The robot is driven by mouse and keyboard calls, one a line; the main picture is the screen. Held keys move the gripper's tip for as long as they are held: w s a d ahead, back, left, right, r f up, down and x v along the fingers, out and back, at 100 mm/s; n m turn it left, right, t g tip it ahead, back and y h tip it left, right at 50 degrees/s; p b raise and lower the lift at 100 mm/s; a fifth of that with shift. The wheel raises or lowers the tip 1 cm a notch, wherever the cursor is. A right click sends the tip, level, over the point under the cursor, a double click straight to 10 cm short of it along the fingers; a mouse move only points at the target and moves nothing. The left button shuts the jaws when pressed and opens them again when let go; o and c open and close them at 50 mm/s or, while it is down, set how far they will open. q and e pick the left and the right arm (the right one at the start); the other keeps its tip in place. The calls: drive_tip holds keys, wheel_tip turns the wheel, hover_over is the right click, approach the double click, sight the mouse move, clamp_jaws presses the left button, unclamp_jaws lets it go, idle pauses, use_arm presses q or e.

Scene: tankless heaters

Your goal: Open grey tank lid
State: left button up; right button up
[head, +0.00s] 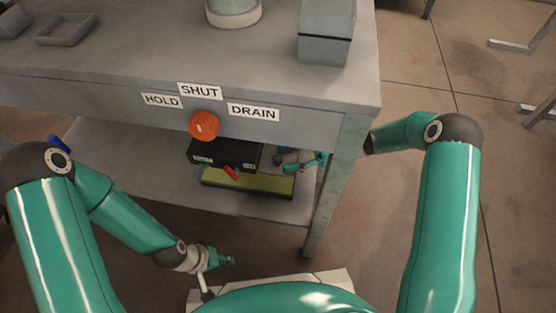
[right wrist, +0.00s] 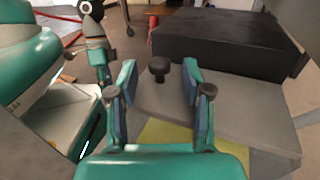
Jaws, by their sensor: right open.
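I cannot tell for certain which thing is the grey tank lid. A grey box (head: 325,35) with a dark seam stands on the tabletop's right side. In the right wrist view, a black knob (right wrist: 159,68) shows between and beyond the fingers of my right gripper (right wrist: 156,95), by a grey surface (right wrist: 245,112). The right gripper is open, and I see no contact with the knob. In the head view, my right gripper (head: 306,162) is under the tabletop, beside a black box (head: 225,154). My left gripper (head: 226,261) is low in front of the shelf; its finger opening is unclear.
The grey table (head: 265,92) carries HOLD, SHUT and DRAIN labels around an orange knob (head: 203,125). Below are a red handle (head: 231,172) and a yellow-green block (head: 245,184) on the lower shelf (head: 120,165). A table leg (head: 325,205) stands near my right arm.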

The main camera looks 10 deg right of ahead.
sight(278, 158)
drive_tip(key=shift+s+a, duration=0.1)
drive_tip(key=shift+a, duration=1.5)
clamp_jaws()
drive_tip(key=shift+d, duration=0.15)
